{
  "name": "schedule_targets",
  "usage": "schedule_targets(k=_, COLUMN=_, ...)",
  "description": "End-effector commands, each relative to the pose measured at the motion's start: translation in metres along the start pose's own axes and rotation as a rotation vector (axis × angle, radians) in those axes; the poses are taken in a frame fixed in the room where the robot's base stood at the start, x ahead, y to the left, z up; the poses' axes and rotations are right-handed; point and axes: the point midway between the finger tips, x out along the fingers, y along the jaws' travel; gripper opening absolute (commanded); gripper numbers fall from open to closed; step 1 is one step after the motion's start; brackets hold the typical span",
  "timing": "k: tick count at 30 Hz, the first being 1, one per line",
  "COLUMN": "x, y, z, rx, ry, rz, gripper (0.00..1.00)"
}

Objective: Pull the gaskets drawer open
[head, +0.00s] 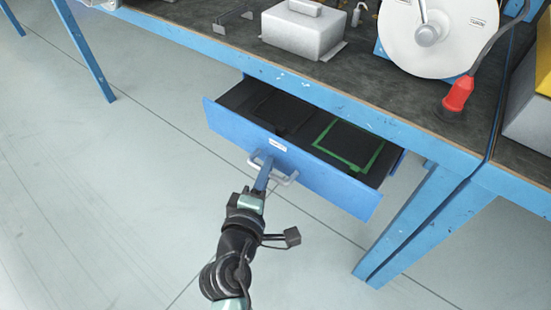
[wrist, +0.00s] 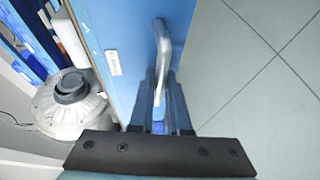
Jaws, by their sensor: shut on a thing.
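The blue drawer (head: 325,178) stands partly pulled out from under the bench, so its dark inside shows from above. A small white label (head: 278,145) is on its front; it also shows in the wrist view (wrist: 113,62), too small to read. The grey bar handle (head: 285,179) sticks out from the front below the label. My gripper (head: 264,174) is at the handle, and its fingers (wrist: 159,95) are shut on the bar in the wrist view. A green square outline (head: 347,165) lies inside the drawer on the right side.
The blue bench (head: 395,95) carries a grey block (head: 302,35), a white disc-shaped housing (head: 425,40) and a red-handled tool (head: 458,95). Blue bench legs (head: 415,228) stand right of the drawer. The floor (head: 110,200) in front and to the left is clear.

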Motion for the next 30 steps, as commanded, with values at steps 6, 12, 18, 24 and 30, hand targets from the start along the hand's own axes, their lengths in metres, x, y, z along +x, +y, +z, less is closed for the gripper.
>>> schedule_targets(k=6, x=-0.041, y=-0.010, z=-0.016, rx=-0.002, ry=0.000, rz=0.001, gripper=0.00)
schedule_targets(k=12, x=-0.065, y=-0.014, z=-0.026, rx=-0.001, ry=-0.001, rz=0.001, gripper=0.00)
schedule_targets(k=18, x=-0.075, y=-0.016, z=-0.030, rx=0.000, ry=-0.003, rz=0.001, gripper=0.00)
schedule_targets(k=24, x=-0.077, y=-0.016, z=-0.031, rx=0.000, ry=-0.004, rz=0.001, gripper=0.00)
schedule_targets(k=30, x=-0.077, y=-0.016, z=-0.031, rx=0.000, ry=-0.004, rz=0.001, gripper=0.17)
